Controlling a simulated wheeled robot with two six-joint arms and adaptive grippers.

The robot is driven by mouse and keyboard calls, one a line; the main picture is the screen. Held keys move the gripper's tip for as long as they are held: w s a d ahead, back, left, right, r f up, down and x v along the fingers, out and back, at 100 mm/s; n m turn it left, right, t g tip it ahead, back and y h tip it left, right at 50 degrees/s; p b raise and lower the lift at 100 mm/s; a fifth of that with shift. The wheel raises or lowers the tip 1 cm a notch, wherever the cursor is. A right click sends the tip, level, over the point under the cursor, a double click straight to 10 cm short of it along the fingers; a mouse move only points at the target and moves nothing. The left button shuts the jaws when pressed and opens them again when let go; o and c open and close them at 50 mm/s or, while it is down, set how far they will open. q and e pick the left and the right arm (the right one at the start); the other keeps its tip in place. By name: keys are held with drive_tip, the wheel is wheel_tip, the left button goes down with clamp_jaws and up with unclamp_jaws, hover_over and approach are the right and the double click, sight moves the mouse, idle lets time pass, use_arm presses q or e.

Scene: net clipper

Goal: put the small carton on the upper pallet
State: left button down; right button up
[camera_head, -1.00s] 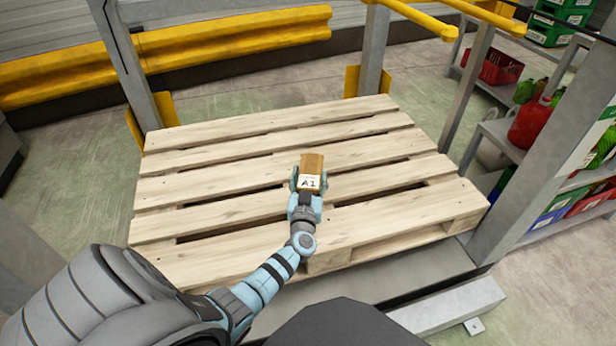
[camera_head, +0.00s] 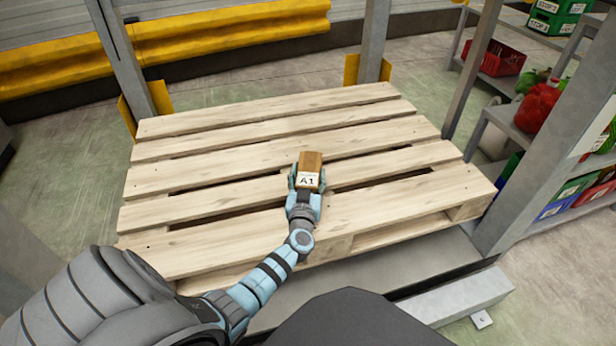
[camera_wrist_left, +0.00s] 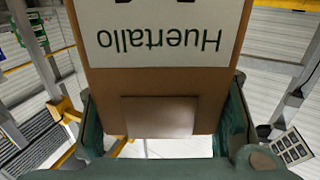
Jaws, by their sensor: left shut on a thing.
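My right gripper is not in view.
Grey rack posts (camera_head: 375,45) stand behind and beside the pallet. A yellow barrier (camera_head: 230,38) runs along the back. Shelves at the right hold a red crate (camera_head: 495,58) and green crates (camera_head: 550,22). The pallet's slats around the carton are bare.

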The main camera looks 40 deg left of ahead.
use_arm(q)
drive_tip(key=shift+f+b, duration=0.35)
drive_tip(key=shift+f, duration=0.05)
idle(0.6)
drive_tip(key=c, duration=0.6)
unclamp_jaws()
drive_tip(key=shift+o, duration=0.4)
drive_tip(key=shift+s+d+f, duration=0.1)
drive_tip(key=v, duration=1.1)
drive_tip(key=shift+s+d, duration=0.2)
drive_tip(key=shift+s, duration=0.15)
